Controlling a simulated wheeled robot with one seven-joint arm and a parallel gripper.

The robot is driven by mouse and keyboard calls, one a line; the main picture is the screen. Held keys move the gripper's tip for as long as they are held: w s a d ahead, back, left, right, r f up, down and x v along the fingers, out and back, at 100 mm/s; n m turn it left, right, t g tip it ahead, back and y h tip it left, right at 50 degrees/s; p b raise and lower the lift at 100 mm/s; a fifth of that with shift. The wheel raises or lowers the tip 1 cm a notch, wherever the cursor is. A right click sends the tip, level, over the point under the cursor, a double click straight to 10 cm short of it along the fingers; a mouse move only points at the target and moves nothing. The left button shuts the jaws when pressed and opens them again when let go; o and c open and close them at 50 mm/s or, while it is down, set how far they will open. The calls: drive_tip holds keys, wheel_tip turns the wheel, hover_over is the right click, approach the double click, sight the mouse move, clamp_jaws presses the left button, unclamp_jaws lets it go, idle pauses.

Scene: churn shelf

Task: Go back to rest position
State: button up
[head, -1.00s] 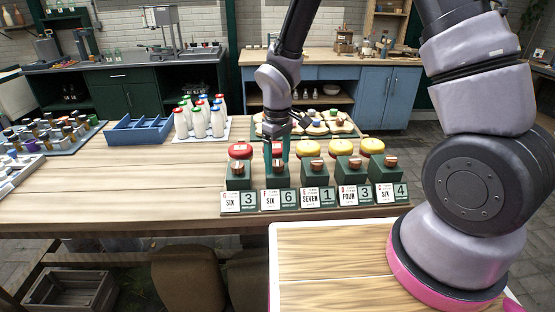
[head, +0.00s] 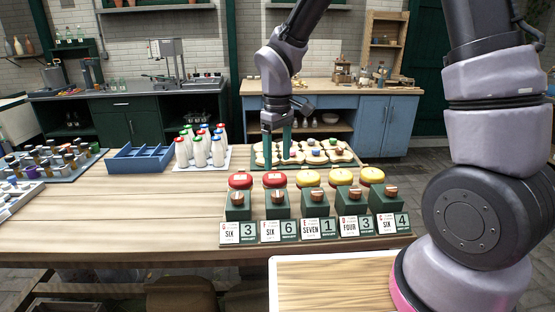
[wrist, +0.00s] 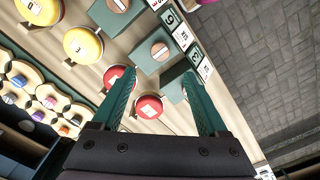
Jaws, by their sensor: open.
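My gripper (head: 277,147) hangs above the table, fingers pointing down, over the area behind the row of red and yellow round pieces. In the wrist view my gripper (wrist: 165,95) has its two green fingers wide apart with nothing held between them. A red round piece (head: 275,180) with a white label sits on the table behind the second green block; it also shows in the wrist view (wrist: 149,106) beyond the fingers. Another red piece (head: 240,181) sits to its left. Yellow pieces (head: 309,178) continue the row to the right.
Green blocks (head: 316,203) with copper-coloured knobs and number cards stand along the table's front edge. A tray of bread-shaped boards with small coloured pieces (head: 340,154) lies behind. Red-, green- and blue-capped bottles (head: 200,152) and a blue crate (head: 138,157) stand left. Bare table (head: 130,215) lies front left.

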drive_tip(key=s+d+r+m+t+y, duration=0.1)
drive_tip(key=s+d+r+m+t, duration=0.2)
drive_tip(key=d+r, duration=0.8)
drive_tip(key=s+d+r+m+t+y, duration=0.1)
drive_tip(key=s+d+r+m+t, duration=0.3)
drive_tip(key=s+d+r+m, duration=0.3)
drive_tip(key=d+r+m, duration=0.3)
drive_tip(key=d+r, duration=0.1)
drive_tip(key=r, duration=0.1)
drive_tip(key=shift+s+r+m, duration=0.3)
drive_tip(key=shift+s+m, duration=0.1)
drive_tip(key=shift+w, duration=0.15)
idle(0.3)
